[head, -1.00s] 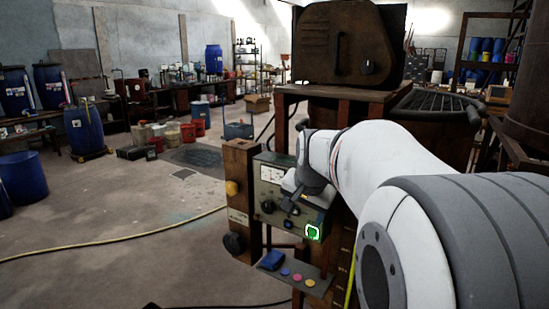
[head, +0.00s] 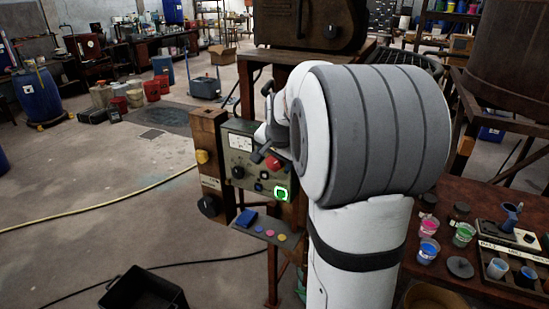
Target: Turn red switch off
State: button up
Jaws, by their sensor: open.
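The control panel (head: 240,152) is a grey-green box with a white gauge, mounted on a brown wooden post. My gripper (head: 265,112) is dark grey, at the end of my white arm, above the panel's upper right and apart from the red switch. Its jaws are open with nothing seen between them. My arm's large grey joint hides what lies right of the panel.
A small shelf (head: 265,229) with a blue block and coloured buttons juts out below the panel. A black bin (head: 143,290) stands on the floor at the lower left. Paint cups (head: 428,250) stand on a table at right. A yellow hose crosses the open floor at left.

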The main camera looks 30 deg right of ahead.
jog(key=c, duration=1)
jog(key=shift+w, duration=0.1)
jog(key=shift+w+a+r+n+g+h+p, duration=0.1)
jog(key=shift+n+g+h+p, duration=0.05)
jog(key=shift+g+h+p, duration=0.3)
jog(key=shift+w+a+n+g+h+p, duration=0.15)
jog(key=shift+g+h+p, duration=0.2)
jog(key=shift+g, duration=0.2)
jog(key=g+h, duration=0.1)
jog(key=n+g+h, duration=0.1)
jog(key=g, duration=0.1)
jog(key=g+h, duration=0.1)
jog(key=shift+w+a+f+g+h, duration=0.2)
jog(key=shift+w+a+g+h, duration=0.1)
jog(key=shift+h, duration=0.1)
jog(key=g+h, duration=0.1)
jog(key=n+g+h, duration=0.1)
jog(key=g+h, duration=0.1)
jog(key=shift+w+a+f+n+g+h+p, duration=0.1)
jog(key=shift+w+f+n+g+h+p, duration=0.15)
jog(key=shift+f+n+g+h+p, duration=0.05)
jog(key=shift+f+n+g+h, duration=0.2)
jog(key=shift+n+g+h, duration=0.2)
jog(key=shift+g+h, duration=0.7)
